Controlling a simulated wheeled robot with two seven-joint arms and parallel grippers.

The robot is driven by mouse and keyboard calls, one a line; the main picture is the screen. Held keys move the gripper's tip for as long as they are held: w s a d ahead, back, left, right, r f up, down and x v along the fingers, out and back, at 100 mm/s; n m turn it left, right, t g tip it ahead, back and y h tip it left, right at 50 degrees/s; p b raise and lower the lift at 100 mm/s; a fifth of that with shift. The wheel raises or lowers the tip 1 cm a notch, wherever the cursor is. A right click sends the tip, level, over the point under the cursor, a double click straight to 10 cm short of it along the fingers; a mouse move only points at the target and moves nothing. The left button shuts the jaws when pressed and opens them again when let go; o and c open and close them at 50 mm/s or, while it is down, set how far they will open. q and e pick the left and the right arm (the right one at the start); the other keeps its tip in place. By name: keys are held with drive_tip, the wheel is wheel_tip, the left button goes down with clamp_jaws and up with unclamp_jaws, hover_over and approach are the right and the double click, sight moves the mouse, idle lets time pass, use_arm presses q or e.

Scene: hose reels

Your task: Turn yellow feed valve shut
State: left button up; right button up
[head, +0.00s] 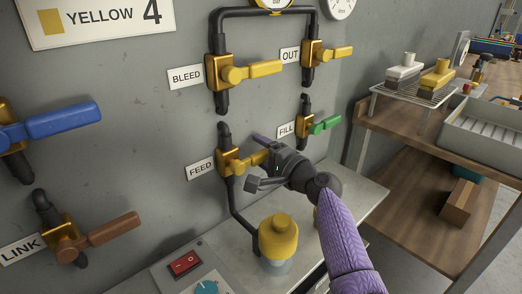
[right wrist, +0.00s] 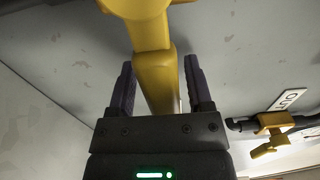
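The yellow feed valve (head: 230,163) is on the wall beside the FEED label (head: 201,170), on a vertical dark pipe. Its yellow handle (head: 252,158) points right, across the pipe, towards my gripper. My right gripper (head: 266,155) is at the handle's outer end, which it partly hides. In the right wrist view the yellow handle (right wrist: 158,80) lies between the two dark fingers of the right gripper (right wrist: 160,88). A gap shows on each side, so the fingers are open around it. My left gripper is in neither view.
BLEED (head: 252,72) and OUT (head: 328,54) valves with yellow handles sit above; a green-handled FILL valve (head: 322,125) is close to the upper right. A yellow-capped bottle (head: 278,238) stands below my gripper. Blue (head: 64,121) and brown (head: 112,229) handles are at left.

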use_arm(q)
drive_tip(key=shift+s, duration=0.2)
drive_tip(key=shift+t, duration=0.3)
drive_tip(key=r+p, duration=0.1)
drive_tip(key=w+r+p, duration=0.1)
drive_tip(key=p, duration=0.1)
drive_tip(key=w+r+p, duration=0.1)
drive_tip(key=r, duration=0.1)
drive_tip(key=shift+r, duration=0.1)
use_arm(e)
drive_tip(key=v, duration=1)
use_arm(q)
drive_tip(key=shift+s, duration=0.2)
